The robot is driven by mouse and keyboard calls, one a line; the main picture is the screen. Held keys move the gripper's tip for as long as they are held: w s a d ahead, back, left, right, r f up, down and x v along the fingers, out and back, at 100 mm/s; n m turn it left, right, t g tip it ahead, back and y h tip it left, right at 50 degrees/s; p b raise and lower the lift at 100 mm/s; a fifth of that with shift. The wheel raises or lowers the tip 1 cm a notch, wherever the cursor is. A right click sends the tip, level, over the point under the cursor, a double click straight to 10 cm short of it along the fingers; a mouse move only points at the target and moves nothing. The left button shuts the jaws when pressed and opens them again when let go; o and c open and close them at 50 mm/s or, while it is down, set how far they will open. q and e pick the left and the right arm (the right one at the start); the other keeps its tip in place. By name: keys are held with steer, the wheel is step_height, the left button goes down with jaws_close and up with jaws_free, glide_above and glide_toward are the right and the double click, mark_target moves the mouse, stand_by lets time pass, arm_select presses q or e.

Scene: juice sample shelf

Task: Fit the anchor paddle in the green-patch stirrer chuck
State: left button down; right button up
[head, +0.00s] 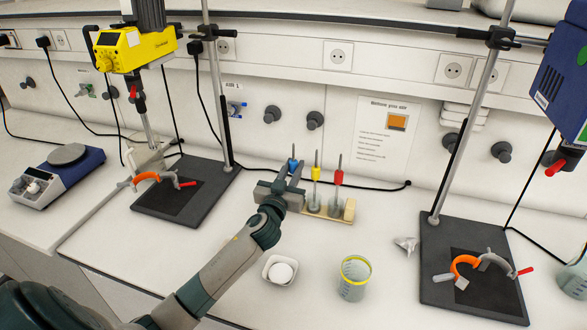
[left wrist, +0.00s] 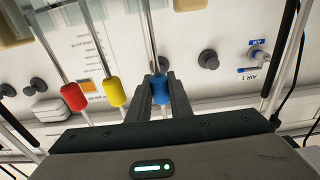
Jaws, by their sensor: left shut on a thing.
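Three upright stirrer shafts with blue (head: 293,164), yellow (head: 316,173) and red (head: 339,177) collars stand at a pale rack (head: 330,216). My left gripper (head: 275,190) is at the rack's left end. In the left wrist view its fingers (left wrist: 160,92) are shut on the blue collar (left wrist: 160,88). The yellow (left wrist: 116,94) and red (left wrist: 74,97) collars stand beside it there. Which paddle is the anchor, I cannot tell; the blue one's lower end is hidden. A blue stirrer (head: 555,85) with a green patch (head: 582,55) hangs at far right, with a red-handled chuck (head: 556,168) below.
A yellow stirrer (head: 135,48) hangs above the left stand base (head: 190,212). The right stand base (head: 440,290) bears an orange-and-grey clamp (head: 466,266). A yellow-rimmed beaker (head: 354,280) and white dish (head: 272,280) stand in front of the rack.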

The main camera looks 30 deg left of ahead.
mark_target(293, 161)
arm_select(q)
steer(key=shift+r+p, duration=1.85)
steer(key=shift+r, duration=0.6)
steer(key=shift+f, duration=0.1)
